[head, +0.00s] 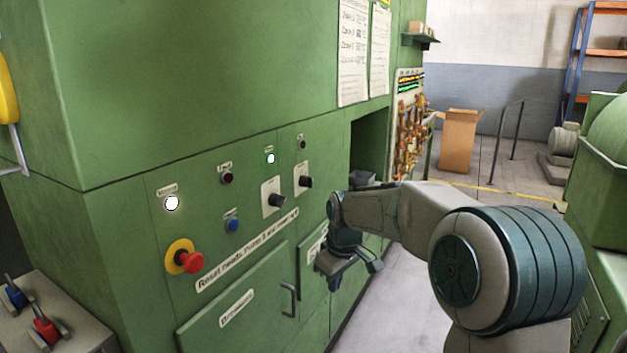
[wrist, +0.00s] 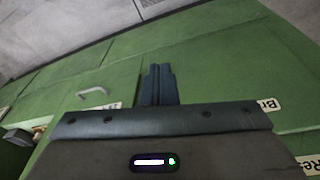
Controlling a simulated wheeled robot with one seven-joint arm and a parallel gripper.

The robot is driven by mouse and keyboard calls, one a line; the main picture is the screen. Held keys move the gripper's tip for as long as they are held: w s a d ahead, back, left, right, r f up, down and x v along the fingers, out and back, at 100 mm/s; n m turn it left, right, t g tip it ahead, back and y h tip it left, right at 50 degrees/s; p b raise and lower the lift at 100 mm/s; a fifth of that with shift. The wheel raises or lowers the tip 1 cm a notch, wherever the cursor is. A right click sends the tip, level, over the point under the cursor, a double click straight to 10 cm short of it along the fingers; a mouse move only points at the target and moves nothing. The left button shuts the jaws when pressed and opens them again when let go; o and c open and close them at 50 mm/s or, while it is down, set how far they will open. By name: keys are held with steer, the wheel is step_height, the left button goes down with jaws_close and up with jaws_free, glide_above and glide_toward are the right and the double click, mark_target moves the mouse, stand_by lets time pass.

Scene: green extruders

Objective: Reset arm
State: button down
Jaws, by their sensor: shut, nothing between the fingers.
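My gripper (wrist: 160,72) is shut and empty in the wrist view, its two dark fingers together against the green cabinet front. In the head view my arm reaches in from the lower right and bends down. The gripper (head: 366,272) there hangs beside the green machine (head: 120,130), near its lower doors. I cannot tell from these views whether it touches the machine.
The machine's panel carries a red button (head: 190,262), a blue button (head: 233,225), two black knobs and small lamps. A door handle (head: 290,299) sticks out below. A cardboard box (head: 459,140) stands behind. Grey floor (head: 385,310) is clear between the machines.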

steer(key=s+d+r+m+p, duration=0.1)
steer(key=s+d+m, duration=0.3)
steer(key=s, duration=1)
steer(key=s+d+r+m+h+p, duration=0.1)
steer(key=s+d+m, duration=0.4)
steer(key=s, duration=0.9)
steer(key=shift+s+d+r+t, duration=0.2)
steer(key=shift+s+d+t, duration=0.1)
steer(key=shift+d, duration=0.25)
